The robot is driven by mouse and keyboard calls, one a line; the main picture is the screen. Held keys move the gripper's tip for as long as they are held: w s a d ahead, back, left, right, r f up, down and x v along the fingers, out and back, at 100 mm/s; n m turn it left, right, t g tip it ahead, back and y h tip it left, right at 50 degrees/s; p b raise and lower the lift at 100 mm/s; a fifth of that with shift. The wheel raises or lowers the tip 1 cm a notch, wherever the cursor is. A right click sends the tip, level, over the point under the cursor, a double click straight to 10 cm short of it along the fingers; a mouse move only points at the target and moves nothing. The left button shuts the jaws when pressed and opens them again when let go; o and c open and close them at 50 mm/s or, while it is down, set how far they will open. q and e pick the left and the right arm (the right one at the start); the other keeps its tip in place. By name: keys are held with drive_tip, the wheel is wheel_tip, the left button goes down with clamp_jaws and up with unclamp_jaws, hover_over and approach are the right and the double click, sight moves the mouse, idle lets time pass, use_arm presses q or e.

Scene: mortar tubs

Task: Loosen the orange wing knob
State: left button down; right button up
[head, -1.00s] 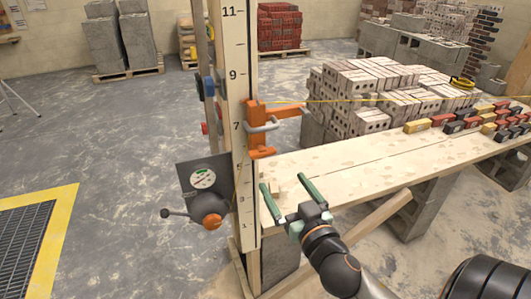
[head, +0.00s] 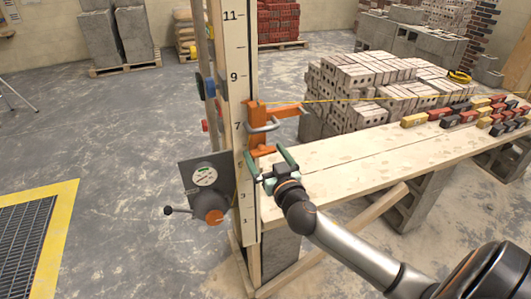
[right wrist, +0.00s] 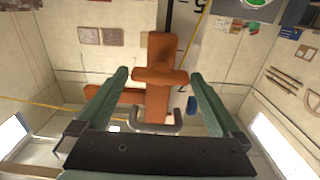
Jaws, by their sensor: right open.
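The orange wing knob (head: 262,151) sits under an orange clamp (head: 254,118) on the pale numbered pole, just below the mark 7. In the right wrist view the wing knob (right wrist: 160,76) is a wide crosspiece in front of the clamp body, with a grey bent handle (right wrist: 157,129) below it. My left gripper is out of view.
The numbered pole (head: 233,60) stands at the end of a plank bench (head: 350,150). A yellow string (head: 330,99) runs right from the clamp. A grey box with a dial (head: 204,174) and an orange-capped knob is lower left. Bricks stand behind the bench.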

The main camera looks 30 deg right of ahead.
drive_tip(key=c, duration=1.1)
drive_tip(key=shift+n, duration=0.3)
drive_tip(key=n, duration=0.8)
drive_tip(key=shift+f+n, duration=0.1)
drive_tip(key=shift+n, duration=0.3)
drive_tip(key=n, duration=0.4)
drive_tip(key=shift+a+n, duration=0.1)
drive_tip(key=shift+n, duration=0.2)
drive_tip(key=shift+f+n, duration=0.1)
drive_tip(key=shift+n, duration=1.9)
